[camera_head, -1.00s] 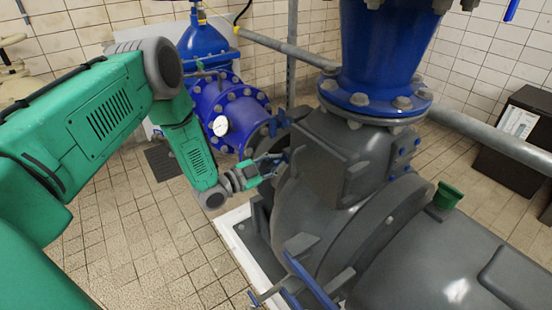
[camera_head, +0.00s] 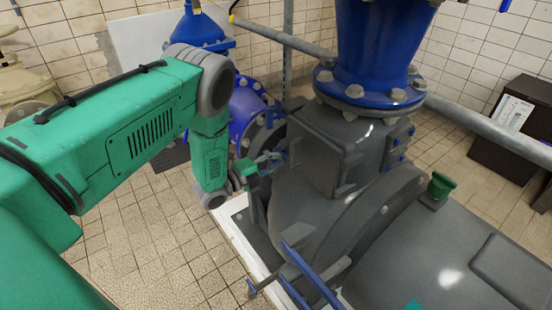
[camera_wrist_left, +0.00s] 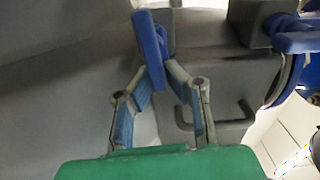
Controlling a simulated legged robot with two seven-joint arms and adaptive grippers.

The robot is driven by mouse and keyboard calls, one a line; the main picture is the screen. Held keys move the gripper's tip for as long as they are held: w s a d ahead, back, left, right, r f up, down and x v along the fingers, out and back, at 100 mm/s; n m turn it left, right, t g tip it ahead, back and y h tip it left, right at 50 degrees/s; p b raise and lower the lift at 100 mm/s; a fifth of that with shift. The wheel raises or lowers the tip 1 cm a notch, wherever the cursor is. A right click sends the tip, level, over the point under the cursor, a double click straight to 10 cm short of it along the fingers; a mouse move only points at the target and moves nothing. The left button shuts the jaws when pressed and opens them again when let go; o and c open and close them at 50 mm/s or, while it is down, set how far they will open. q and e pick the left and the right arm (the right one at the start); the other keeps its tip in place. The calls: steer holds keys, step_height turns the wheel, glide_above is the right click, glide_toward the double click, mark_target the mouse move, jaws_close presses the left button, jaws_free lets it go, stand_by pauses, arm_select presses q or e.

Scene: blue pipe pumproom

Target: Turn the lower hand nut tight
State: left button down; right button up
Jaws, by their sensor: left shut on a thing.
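The grey pump (camera_head: 325,165) stands in the middle of the head view. My left gripper (camera_head: 268,163) is at the left side of its raised grey cover, where it looks small and partly merges with the dark parts behind. In the left wrist view, the fingers of my left gripper (camera_wrist_left: 155,75) close in on a blue hand nut (camera_wrist_left: 148,45), a flat upright bar. The fingertips meet at its lower part. Another blue nut (camera_wrist_left: 305,43) shows at the upper right, apart from the fingers.
Blue levers (camera_head: 310,275) stick out at the pump's lower front. A blue flanged pipe (camera_head: 372,55) rises above the pump. A grey rail (camera_head: 480,130) runs behind it. A grey bracket handle (camera_wrist_left: 220,120) lies right of the fingers. Tiled floor (camera_head: 140,240) is clear at left.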

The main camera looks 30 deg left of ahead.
arm_select(q)
steer(key=shift+s+f+m, duration=0.25)
steer(key=shift+f+m, duration=0.15)
steer(key=shift+f, duration=0.05)
steer(key=c, duration=1.7)
jaws_free()
steer(key=shift+o, duration=0.5)
steer(key=shift+w+a+r, duration=0.1)
steer(key=shift+a, duration=0.05)
steer(key=v, duration=1.2)
